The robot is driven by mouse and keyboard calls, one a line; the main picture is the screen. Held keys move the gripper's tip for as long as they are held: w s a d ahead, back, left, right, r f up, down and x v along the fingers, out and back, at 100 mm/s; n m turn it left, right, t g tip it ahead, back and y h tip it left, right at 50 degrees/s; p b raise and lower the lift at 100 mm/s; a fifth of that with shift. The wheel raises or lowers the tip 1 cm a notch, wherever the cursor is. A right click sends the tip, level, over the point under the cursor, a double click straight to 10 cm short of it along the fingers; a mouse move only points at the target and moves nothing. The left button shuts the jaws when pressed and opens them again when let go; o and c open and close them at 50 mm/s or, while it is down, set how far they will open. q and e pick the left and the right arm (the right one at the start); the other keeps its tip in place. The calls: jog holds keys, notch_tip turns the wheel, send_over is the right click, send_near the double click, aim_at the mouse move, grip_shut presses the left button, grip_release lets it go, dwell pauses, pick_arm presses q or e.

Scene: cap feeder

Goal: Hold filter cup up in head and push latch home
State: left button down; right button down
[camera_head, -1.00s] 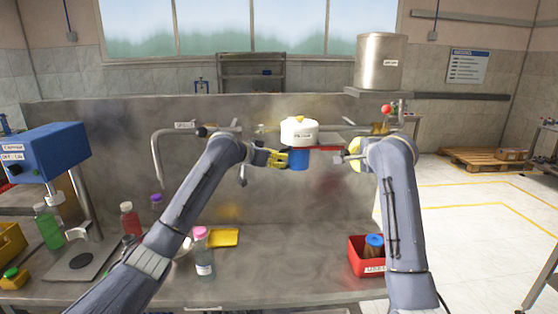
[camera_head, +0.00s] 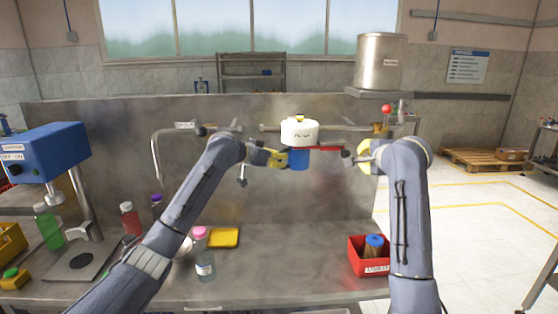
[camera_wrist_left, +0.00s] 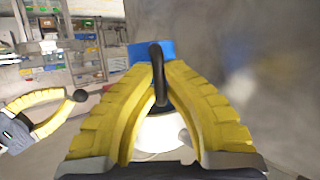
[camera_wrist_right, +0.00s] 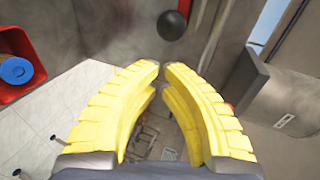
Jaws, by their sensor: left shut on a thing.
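The white filter head (camera_head: 300,131) hangs from a pipe in mid-air, and the blue filter cup (camera_head: 299,160) is directly beneath it. My left gripper (camera_head: 279,158) is shut on the cup's black handle (camera_wrist_left: 158,75); the left wrist view also shows the blue cup (camera_wrist_left: 140,52) and white head (camera_wrist_left: 160,134). The red latch lever (camera_head: 328,149) points right from under the head. Its black ball knob (camera_wrist_right: 172,25) is just beyond my right gripper's (camera_wrist_right: 161,68) tips, apparently not held. The right fingertips nearly meet with nothing between them. The cup-to-head seam is too small to judge.
A red bin (camera_head: 369,270) with a blue-capped item stands at the bench's front right. A bottle with a pink cap (camera_head: 204,258) and a yellow tray (camera_head: 224,238) are on the bench. A blue press (camera_head: 45,152) stands left. Bench space below the cup is clear.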

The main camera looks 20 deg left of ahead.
jog(key=s+d, duration=0.3)
jog(key=s, duration=0.3)
jog(key=shift+s, duration=0.35)
pick_arm(q)
jog(key=c, duration=1.5)
grip_release()
